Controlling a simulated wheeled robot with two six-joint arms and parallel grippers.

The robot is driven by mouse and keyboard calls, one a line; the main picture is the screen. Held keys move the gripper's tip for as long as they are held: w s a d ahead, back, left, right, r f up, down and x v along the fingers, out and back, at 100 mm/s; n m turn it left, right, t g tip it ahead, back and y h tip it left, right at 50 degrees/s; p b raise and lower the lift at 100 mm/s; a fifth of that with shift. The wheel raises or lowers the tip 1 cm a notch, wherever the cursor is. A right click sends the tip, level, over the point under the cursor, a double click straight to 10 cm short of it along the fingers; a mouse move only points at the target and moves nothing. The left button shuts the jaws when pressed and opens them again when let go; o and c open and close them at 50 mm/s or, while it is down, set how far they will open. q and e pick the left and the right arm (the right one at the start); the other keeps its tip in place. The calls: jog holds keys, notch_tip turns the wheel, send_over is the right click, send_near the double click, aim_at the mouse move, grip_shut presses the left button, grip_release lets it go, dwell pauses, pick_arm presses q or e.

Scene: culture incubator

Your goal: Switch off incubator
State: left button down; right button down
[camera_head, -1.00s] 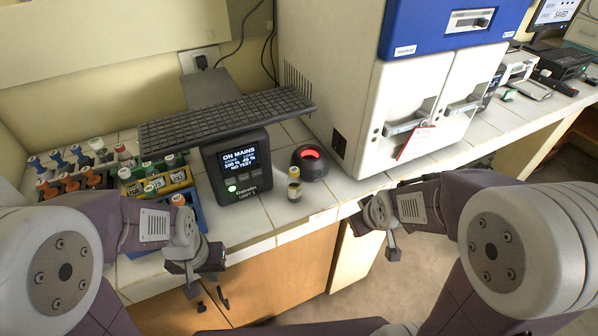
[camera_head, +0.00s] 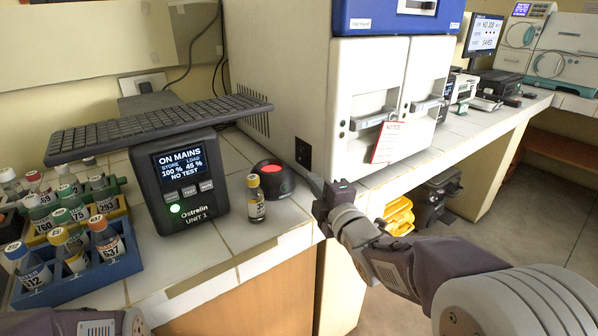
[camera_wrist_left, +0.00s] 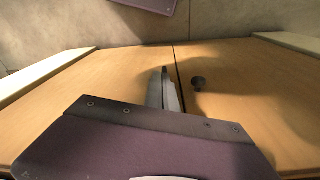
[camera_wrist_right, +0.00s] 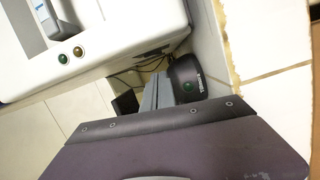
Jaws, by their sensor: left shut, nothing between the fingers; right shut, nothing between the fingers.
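The incubator appears to be the white cabinet (camera_head: 275,75) with a blue upper panel (camera_head: 395,18), two front doors and metal handles. A black panel (camera_head: 303,152) sits low on its side. Its lower front corner shows a green lamp (camera_wrist_right: 64,58) and an amber lamp (camera_wrist_right: 78,51) in the right wrist view. My right gripper (camera_head: 318,186) is shut and empty, close to that corner at the bench's front edge. Its fingers (camera_wrist_right: 158,92) point towards a dark rounded device (camera_wrist_right: 187,80) with a green spot. My left gripper (camera_wrist_left: 165,90) is shut and empty before wooden cupboard doors (camera_wrist_left: 110,85).
A black unit reading "ON MAINS" (camera_head: 186,210) stands left, with a keyboard (camera_head: 150,125) above it. A small vial (camera_head: 255,200) and a round device with a red light (camera_head: 270,178) stand beside it. Vial racks (camera_head: 95,275) fill the far left. A notice card (camera_head: 388,142) hangs on a handle.

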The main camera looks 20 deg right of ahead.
aim_at(301, 155)
jog(key=w, duration=0.6)
jog(key=w+a+b, duration=0.1)
jog(key=w, duration=0.3)
jog(key=shift+f, duration=0.2)
jog(key=shift+d+f+b, duration=0.1)
jog(key=shift+f+b, duration=0.15)
jog(key=shift+b, duration=0.2)
jog(key=shift+d+r+b, duration=0.1)
jog(key=shift+d+b, duration=0.05)
jog(key=shift+b, duration=0.15)
